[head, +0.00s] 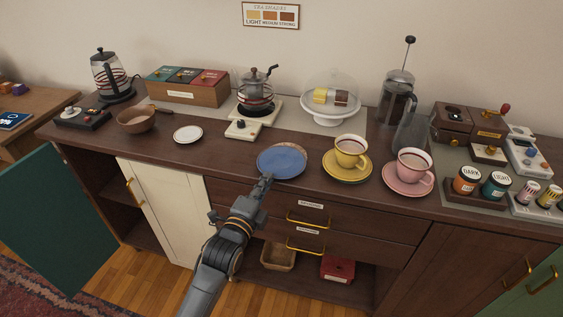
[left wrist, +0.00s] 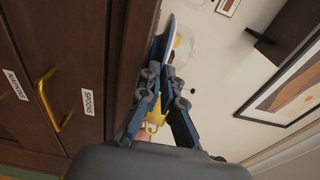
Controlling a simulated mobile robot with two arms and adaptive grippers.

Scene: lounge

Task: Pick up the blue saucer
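The blue saucer (head: 282,161) is at the front middle of the dark wooden counter, with part of a round brown piece (head: 306,155) showing past its right rim. My left gripper (head: 267,179) reaches it from the front, at its near rim. In the left wrist view the saucer (left wrist: 171,32) shows nearly edge-on between the fingertips (left wrist: 162,52), which are closed together on its rim. I cannot tell clearly whether the saucer is raised off what is below it. My right gripper is not in view.
A yellow cup (head: 350,151) on a yellow saucer (head: 347,168) stands close to the right, then a pink cup (head: 413,166). A white saucer (head: 188,135) lies left. A kettle (head: 256,92) and a cake dome (head: 331,92) stand behind. A green cabinet door (head: 58,219) hangs open at left.

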